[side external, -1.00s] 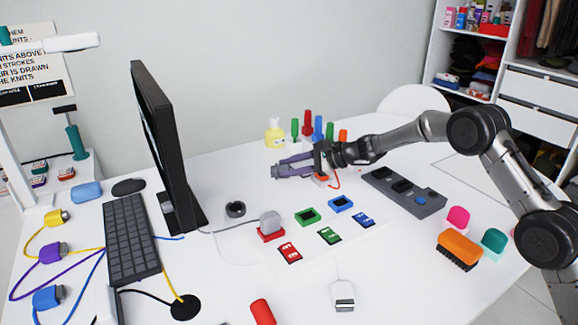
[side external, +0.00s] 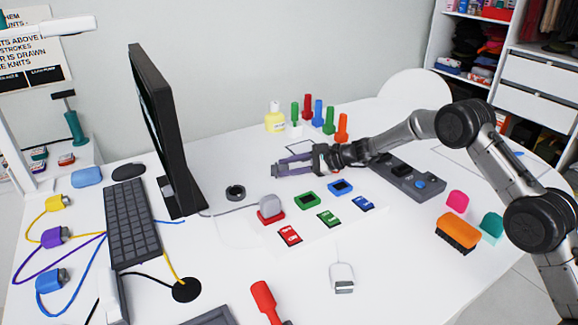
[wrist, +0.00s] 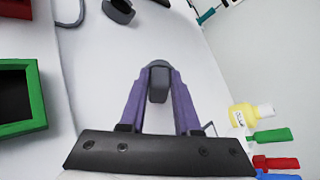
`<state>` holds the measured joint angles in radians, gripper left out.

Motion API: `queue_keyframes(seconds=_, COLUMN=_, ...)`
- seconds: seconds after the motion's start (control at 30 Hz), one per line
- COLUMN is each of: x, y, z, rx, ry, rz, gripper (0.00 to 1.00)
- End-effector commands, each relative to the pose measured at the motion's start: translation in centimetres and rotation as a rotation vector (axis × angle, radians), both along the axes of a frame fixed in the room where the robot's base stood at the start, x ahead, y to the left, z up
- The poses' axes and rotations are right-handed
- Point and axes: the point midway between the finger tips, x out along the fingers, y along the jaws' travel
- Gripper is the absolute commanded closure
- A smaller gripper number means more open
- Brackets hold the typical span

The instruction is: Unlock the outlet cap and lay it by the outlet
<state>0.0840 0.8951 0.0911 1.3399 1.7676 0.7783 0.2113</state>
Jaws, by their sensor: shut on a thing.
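My gripper (side external: 276,171), with purple fingers, is shut on a small dark-grey rounded piece (wrist: 158,83) at its fingertips. I cannot tell for certain that this piece is the outlet cap, or whether it touches the table. The green outlet (side external: 307,201) and the blue outlet (side external: 341,187) show dark open centres, on the viewer's side of the gripper. The green outlet also shows at the left of the wrist view (wrist: 38,100). The red outlet (side external: 270,217) has a grey block (side external: 270,203) on it, with a grey cord running to it.
Red (side external: 289,236), green (side external: 329,218) and blue (side external: 363,203) cards lie before the outlets. A dark ring (side external: 235,192) lies left of the gripper. A yellow bottle (side external: 275,120) and several coloured upright handles stand behind. A grey panel (side external: 408,178) lies right. White table is clear around the fingertips.

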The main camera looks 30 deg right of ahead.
Motion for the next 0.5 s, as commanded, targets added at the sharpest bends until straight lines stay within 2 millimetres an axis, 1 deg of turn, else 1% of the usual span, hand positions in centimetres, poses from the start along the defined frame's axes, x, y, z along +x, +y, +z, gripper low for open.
queue_keyframes(seconds=0.03, x=-0.40, y=-0.08, z=-1.56, rx=-0.007, ry=0.028, rz=-0.003, gripper=1.00)
queue_keyframes(seconds=0.17, x=-0.50, y=-0.09, z=-1.81, rx=-0.009, ry=0.032, rz=-0.003, gripper=1.00)
queue_keyframes(seconds=0.2, x=-0.52, y=-0.09, z=-1.83, rx=-0.008, ry=0.034, rz=-0.003, gripper=0.64)
queue_keyframes(seconds=0.37, x=-0.46, y=-0.07, z=-1.62, rx=-0.007, ry=0.030, rz=-0.002, gripper=0.35)
queue_keyframes(seconds=0.5, x=-0.42, y=-0.02, z=-1.43, rx=-0.006, ry=0.026, rz=-0.001, gripper=0.34)
